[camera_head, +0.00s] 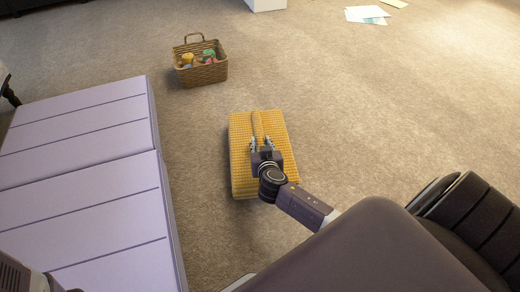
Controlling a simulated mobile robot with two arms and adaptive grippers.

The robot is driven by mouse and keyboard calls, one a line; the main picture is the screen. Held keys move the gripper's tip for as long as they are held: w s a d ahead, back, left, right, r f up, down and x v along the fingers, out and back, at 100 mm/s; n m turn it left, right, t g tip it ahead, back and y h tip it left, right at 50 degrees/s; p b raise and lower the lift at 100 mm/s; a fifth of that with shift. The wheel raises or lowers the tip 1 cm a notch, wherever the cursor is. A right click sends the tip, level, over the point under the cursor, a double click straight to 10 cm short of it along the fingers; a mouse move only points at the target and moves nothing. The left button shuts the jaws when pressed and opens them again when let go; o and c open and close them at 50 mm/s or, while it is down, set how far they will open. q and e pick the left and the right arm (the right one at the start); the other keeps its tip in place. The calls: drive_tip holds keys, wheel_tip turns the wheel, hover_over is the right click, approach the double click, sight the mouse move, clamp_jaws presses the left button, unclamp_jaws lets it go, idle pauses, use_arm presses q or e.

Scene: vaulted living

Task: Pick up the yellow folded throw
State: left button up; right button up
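The yellow folded throw (240,178) lies on the carpet near the middle of the view, a thick waffle-textured bundle with a raised ridge along its top. My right gripper (260,142) is over the top of the throw, pointing toward its far end. Its two fingers are apart, one on each side of the ridge. Whether they touch the cloth is not clear. The gripper and wrist hide part of the throw's middle and near right side. My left gripper is not in view; only a dark piece, probably of my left arm, shows in the lower left corner.
A lilac panelled bench or ottoman (85,180) stands close to the left of the throw. A wicker basket (203,74) with colourful items stands beyond it. Papers (367,14) lie at the top right. Carpet to the right is clear.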

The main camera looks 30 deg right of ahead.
clamp_jaws()
drive_tip(key=shift+w+r, duration=0.1)
drive_tip(key=shift+r, duration=0.05)
drive_tip(key=shift+r, duration=0.15)
